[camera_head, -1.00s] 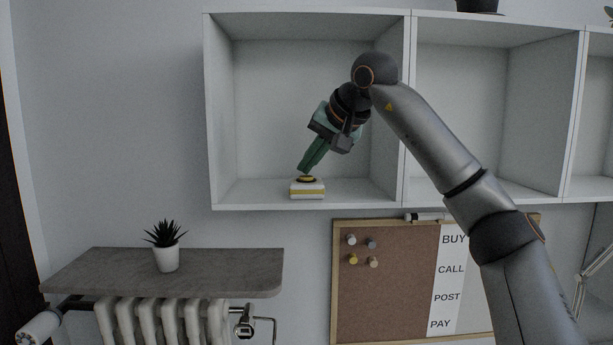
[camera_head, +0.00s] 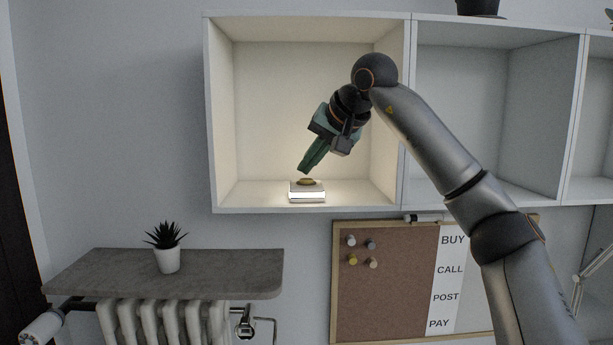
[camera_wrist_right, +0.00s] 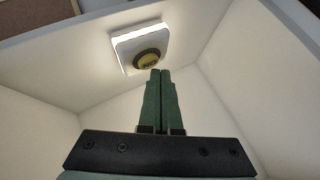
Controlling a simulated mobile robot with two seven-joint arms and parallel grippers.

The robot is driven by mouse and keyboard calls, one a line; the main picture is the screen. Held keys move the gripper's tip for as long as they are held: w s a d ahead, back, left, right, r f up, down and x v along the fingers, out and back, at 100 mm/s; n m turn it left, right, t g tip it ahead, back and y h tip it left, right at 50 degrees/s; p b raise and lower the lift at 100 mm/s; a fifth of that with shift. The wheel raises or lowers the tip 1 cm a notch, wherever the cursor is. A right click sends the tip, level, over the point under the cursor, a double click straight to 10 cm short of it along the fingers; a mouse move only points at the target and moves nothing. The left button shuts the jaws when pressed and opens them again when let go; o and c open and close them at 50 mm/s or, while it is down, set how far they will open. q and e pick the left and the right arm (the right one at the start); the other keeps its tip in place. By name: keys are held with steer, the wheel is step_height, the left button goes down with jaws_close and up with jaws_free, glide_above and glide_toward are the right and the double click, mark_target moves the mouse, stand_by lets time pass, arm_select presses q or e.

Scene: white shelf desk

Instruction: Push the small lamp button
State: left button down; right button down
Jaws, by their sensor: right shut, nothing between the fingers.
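The small lamp (camera_head: 307,196) stands on the floor of the left shelf compartment, near its front edge. It is a low white square block with a glowing band, and it lights the compartment. Its round gold button (camera_head: 306,182) is on top; in the right wrist view the button (camera_wrist_right: 149,59) has a dark ring around it. My right gripper (camera_head: 304,171) is shut and empty, its green fingertips just above the button with a small gap in the head view. In the right wrist view the fingertips (camera_wrist_right: 159,71) point at the button's edge. My left gripper is not in view.
The white shelf (camera_head: 311,210) has side walls and a top around the lamp; the compartment is otherwise empty. Below are a corkboard (camera_head: 385,290), a grey ledge (camera_head: 215,268) with a potted plant (camera_head: 167,259), and a radiator (camera_head: 165,322).

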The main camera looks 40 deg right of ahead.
mark_target(309, 180)
steer(key=shift+r, duration=3.05)
